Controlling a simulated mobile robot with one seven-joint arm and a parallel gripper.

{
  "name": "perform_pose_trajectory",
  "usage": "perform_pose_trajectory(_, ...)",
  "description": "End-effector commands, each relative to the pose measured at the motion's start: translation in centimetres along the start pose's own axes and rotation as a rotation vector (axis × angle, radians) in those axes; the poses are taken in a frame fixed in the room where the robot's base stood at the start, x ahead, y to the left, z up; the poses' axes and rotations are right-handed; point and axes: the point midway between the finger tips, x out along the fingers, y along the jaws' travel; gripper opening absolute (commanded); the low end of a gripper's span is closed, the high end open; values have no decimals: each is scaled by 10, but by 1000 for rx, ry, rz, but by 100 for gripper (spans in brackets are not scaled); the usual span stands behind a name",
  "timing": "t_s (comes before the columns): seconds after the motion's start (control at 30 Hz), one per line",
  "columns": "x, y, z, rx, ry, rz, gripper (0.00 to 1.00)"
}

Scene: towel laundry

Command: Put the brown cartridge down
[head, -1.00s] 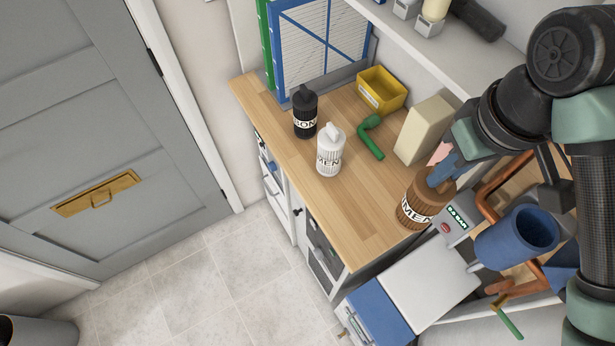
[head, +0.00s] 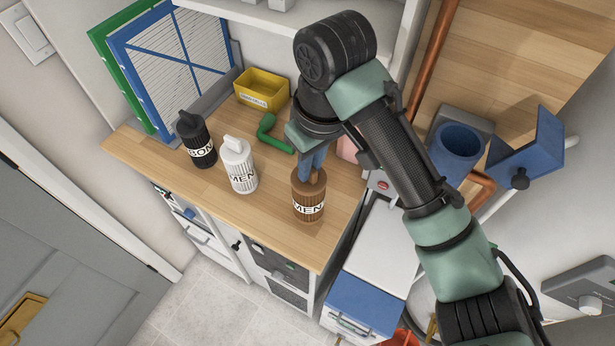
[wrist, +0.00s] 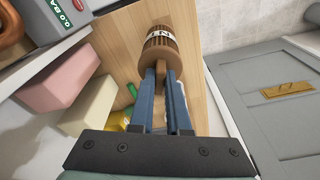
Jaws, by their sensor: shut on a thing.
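The brown cartridge (head: 308,203), with a white label band and dark letters, is upright at the right part of the wooden counter (head: 262,222). My gripper (head: 314,172) is above it, with blue fingers shut on its narrow top. In the wrist view my fingers (wrist: 161,80) close on the top of the brown cartridge (wrist: 167,47), wood behind it. I cannot tell whether its base touches the counter. A white cartridge (head: 239,167) and a black cartridge (head: 197,140) stand to its left.
A green bent pipe (head: 271,134) and yellow bin (head: 262,90) lie behind. A pink block (wrist: 65,78) and cream block (wrist: 88,106) show in the wrist view. A blue cup (head: 457,146) and copper pipes (head: 430,62) are to the right. Bare counter lies in front of the white cartridge.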

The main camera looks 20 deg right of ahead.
Motion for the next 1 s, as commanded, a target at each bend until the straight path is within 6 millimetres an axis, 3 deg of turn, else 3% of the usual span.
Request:
perform_pose_trajectory(0.3, 35, 0, 6, 1, -1, -2, 0)
perform_pose_trajectory(0.67, 41, 0, 6, 0, 1, 0, 0)
perform_pose_trajectory(0.7, 42, 0, 6, 0, 0, 0, 16)
perform_pose_trajectory(0.87, 41, 0, 6, -1, -1, 0, 44)
perform_pose_trajectory(1.0, 41, 0, 6, -1, -1, 0, 44)
